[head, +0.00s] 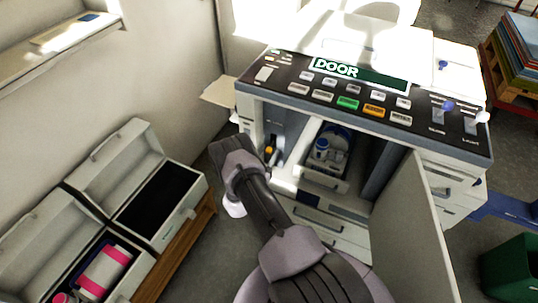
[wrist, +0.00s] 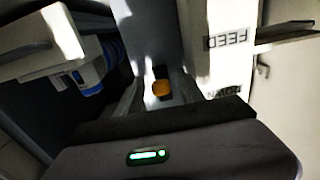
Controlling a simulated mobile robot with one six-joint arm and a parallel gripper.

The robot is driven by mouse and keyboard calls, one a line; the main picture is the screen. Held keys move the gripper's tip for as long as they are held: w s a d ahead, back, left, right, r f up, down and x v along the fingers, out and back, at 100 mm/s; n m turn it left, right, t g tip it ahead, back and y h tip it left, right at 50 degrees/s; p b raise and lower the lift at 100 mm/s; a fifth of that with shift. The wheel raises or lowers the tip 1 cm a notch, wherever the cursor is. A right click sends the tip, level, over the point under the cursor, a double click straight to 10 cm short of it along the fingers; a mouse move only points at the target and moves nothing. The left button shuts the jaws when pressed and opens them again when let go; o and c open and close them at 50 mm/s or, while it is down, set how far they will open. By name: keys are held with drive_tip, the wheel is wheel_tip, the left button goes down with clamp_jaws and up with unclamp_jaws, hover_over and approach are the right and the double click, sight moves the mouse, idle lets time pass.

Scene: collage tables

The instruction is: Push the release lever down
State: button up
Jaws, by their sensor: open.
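An orange-tipped part (head: 269,150), which looks like the release lever, sits in the narrow left bay of the open machine (head: 365,101). In the wrist view the orange tip (wrist: 161,89) shows just beyond the dark gripper body, near the middle. My gripper (wrist: 156,93) is open, with grey fingers on either side of the orange tip in the picture. I cannot tell whether they touch it. Upside-down labels reading FEED (wrist: 229,41) and, partly hidden, DOWN are on the pale panel to the right. In the head view my arm hides the gripper's fingers.
The machine's display (head: 360,74) reads DOOR. Its open door (head: 412,215) stands at right. A blue-and-white unit (head: 322,153) fills the middle bay. Open cases (head: 165,208) stand at left, and a green bin (head: 512,268) is at lower right.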

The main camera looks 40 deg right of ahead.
drive_tip(key=shift+w+d, duration=0.15)
drive_tip(key=shift+d, duration=0.3)
clamp_jaws()
drive_tip(key=shift+f+t+h, duration=0.2)
drive_tip(key=shift+t+h, duration=0.1)
drive_tip(key=shift+h, duration=0.3)
unclamp_jaws()
drive_tip(key=shift+d, duration=0.1)
